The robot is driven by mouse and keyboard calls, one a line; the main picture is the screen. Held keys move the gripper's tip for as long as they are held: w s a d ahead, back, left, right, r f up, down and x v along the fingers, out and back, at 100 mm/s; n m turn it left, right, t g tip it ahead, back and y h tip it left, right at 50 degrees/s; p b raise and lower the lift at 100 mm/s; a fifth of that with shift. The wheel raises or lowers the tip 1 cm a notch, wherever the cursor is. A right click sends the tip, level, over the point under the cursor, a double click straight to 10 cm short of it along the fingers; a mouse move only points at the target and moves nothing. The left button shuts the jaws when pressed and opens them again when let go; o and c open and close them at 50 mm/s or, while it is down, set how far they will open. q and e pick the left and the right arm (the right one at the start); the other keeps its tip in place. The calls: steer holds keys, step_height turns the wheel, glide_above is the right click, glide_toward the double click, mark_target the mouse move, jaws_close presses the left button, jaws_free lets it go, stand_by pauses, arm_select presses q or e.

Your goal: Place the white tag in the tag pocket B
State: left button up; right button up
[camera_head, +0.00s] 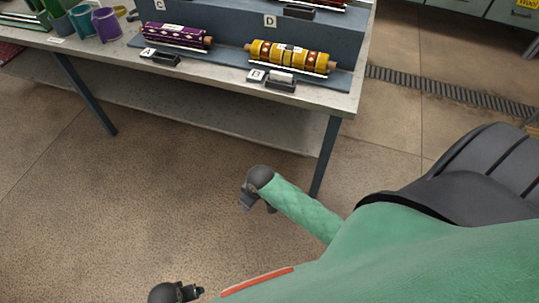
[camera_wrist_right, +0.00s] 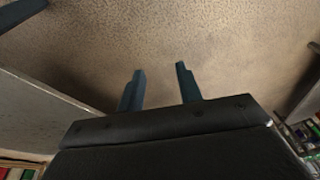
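The label B (camera_head: 256,75) stands on the table in front of a yellow roll. Beside it is the dark tag pocket B (camera_head: 281,87). A small whitish piece, which looks like the white tag (camera_head: 281,77), sits at the top of this pocket; how deep it is in cannot be told. My right gripper (camera_head: 256,203) hangs below and in front of the table, away from the pocket. In the right wrist view its two fingers (camera_wrist_right: 160,88) are apart with nothing between them. My left gripper (camera_head: 192,293) is at the bottom edge, its fingers too small to read.
The table (camera_head: 215,72) also holds a purple roll (camera_head: 176,36), a yellow patterned roll (camera_head: 290,57), another dark pocket (camera_head: 165,58) by label A (camera_head: 147,53), and cups (camera_head: 105,23) at left. A raised blue shelf (camera_head: 230,20) stands behind. The floor in front is clear.

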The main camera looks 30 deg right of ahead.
steer(key=s+f+m, duration=0.1)
steer(key=s+f, duration=0.2)
steer(key=s, duration=0.5)
steer(key=s+a+f+m+h, duration=0.1)
steer(key=s+f, duration=0.3)
steer(key=s, duration=0.4)
steer(key=shift+s+a+m, duration=0.15)
steer(key=shift+a+m, duration=0.05)
steer(key=shift+m, duration=0.1)
